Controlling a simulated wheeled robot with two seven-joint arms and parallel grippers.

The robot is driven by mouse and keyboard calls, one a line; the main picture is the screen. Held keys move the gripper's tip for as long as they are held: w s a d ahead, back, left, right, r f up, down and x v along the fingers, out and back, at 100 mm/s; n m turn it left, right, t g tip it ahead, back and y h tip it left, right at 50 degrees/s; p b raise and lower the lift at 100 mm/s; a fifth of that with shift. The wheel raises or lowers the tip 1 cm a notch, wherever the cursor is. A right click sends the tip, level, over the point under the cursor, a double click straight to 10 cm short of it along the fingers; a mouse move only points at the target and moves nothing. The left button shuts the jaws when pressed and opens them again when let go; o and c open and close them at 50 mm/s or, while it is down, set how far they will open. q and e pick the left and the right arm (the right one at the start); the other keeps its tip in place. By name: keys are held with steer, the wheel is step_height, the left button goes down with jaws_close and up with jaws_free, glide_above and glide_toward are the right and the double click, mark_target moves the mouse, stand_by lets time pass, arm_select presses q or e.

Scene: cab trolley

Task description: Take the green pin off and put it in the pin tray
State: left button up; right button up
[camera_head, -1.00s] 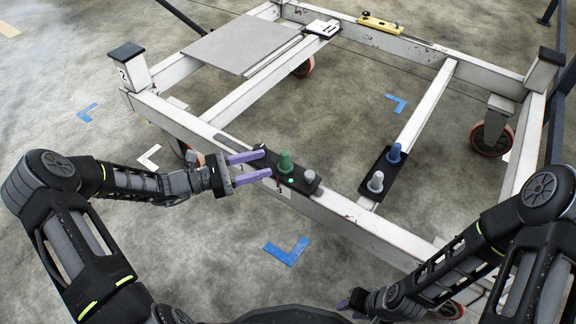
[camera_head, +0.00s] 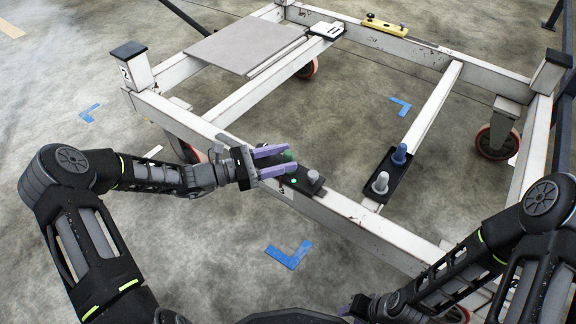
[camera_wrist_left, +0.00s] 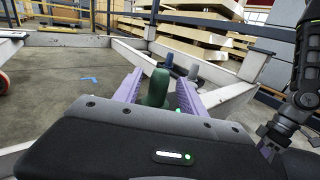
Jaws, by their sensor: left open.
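The green pin (camera_head: 288,156) stands upright on a black plate (camera_head: 303,188) on the trolley's front rail, beside a grey pin (camera_head: 313,178). My left gripper (camera_head: 279,161) is open, with its purple fingers on either side of the green pin and partly covering it. In the left wrist view the green pin (camera_wrist_left: 158,88) stands between the spread fingers. A second black plate (camera_head: 374,194) on the crossbar carries a blue pin (camera_head: 399,154) and a grey pin (camera_head: 381,183). I cannot tell which part is the pin tray. My right gripper (camera_head: 352,306) is low at the bottom, mostly hidden by its arm.
The white trolley frame (camera_head: 350,215) has raised corner posts and wheels. A grey panel (camera_head: 243,45), a white item (camera_head: 326,30) and a yellow bar (camera_head: 383,26) lie at its back. Blue floor marks surround clear floor.

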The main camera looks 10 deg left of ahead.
arm_select(q)
steer(key=shift+x, duration=0.95)
jaws_close()
stand_by(0.3)
